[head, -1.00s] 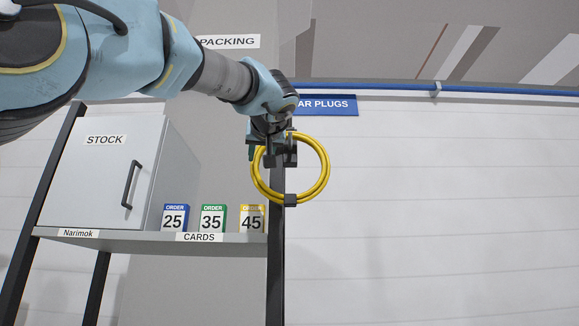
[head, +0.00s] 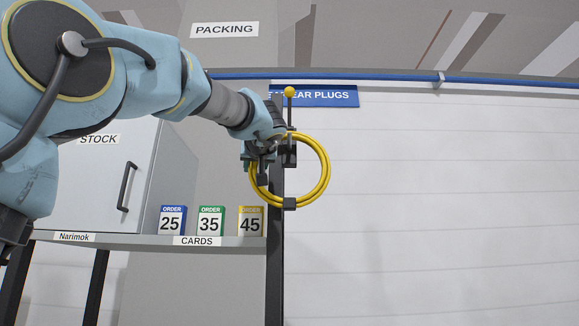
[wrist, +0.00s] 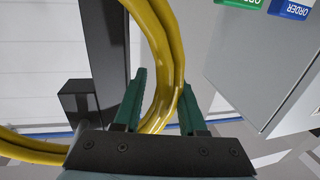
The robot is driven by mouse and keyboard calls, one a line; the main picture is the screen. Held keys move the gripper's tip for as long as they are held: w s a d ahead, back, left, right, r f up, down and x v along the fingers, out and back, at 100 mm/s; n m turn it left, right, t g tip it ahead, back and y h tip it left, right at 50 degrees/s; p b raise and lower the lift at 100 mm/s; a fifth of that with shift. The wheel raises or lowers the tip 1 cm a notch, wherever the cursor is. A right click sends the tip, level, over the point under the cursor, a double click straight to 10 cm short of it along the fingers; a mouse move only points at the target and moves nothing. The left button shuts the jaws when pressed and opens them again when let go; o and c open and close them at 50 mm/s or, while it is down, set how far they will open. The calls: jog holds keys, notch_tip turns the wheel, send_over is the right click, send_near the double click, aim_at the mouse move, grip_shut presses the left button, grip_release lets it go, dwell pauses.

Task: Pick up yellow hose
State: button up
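The yellow hose (head: 326,172) is a round coil hanging on a dark post, with a dark bracket at its top and another at its bottom. My gripper (head: 261,172) is at the coil's left side in the head view. In the wrist view the hose (wrist: 167,50) runs between the two green fingers of my gripper (wrist: 162,80). The fingers stand apart with a gap on the left of the hose; whether the right finger touches it I cannot tell. The far part of the coil is out of the wrist view.
A yellow-tipped peg (head: 290,92) rises above the coil, before a blue EAR PLUGS sign (head: 330,96). At left a shelf (head: 140,242) carries a grey STOCK cabinet (head: 95,185) and order cards (head: 210,221). The space right of the post is clear.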

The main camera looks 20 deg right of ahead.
grip_shut()
jog(key=shift+r, duration=0.1)
dwell(1.2)
